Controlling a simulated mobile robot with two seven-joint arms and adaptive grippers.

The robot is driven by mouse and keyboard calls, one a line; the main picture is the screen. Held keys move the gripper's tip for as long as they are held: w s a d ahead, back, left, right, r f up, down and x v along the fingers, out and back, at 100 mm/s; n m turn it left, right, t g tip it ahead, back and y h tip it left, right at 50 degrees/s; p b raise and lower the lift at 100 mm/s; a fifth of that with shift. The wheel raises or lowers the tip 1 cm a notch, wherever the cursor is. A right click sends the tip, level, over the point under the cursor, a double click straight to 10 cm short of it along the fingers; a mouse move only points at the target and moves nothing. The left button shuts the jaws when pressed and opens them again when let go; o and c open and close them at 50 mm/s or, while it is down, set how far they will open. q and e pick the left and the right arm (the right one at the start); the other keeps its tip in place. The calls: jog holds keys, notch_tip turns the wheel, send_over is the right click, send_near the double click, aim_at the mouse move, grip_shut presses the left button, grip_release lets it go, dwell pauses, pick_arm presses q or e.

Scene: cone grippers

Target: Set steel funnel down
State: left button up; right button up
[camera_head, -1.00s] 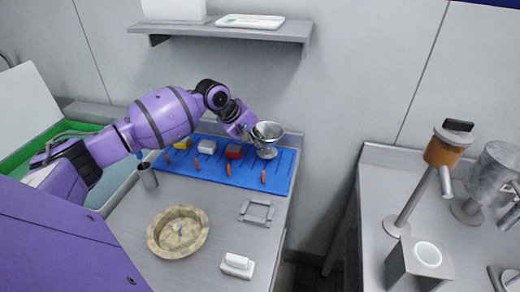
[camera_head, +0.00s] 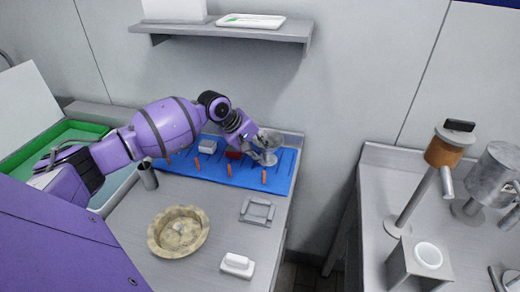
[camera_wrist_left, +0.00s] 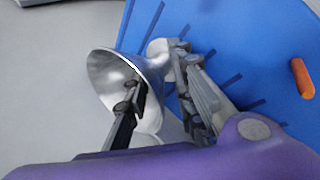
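The steel funnel (camera_head: 270,138) is a shiny flared cup at the right end of the blue mat (camera_head: 222,178). My left gripper (camera_head: 259,146) is at its left side in the head view. In the left wrist view, the funnel's open bowl (camera_wrist_left: 105,75) faces the camera side, with one finger of my left gripper (camera_wrist_left: 158,85) over the inside of the bowl and the other outside, so its wall appears pinched between them. The funnel's lower end is close to the mat; contact is not clear. My right gripper is not in view.
Orange pegs (camera_head: 229,170) stand along the mat, with a white block (camera_head: 208,147) and a partly hidden red block (camera_head: 234,154) behind.

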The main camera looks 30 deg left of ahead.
pick_arm(q)
jog(key=p+v, duration=0.1)
jog(key=v, duration=1.1)
jog(key=shift+s, duration=0.1)
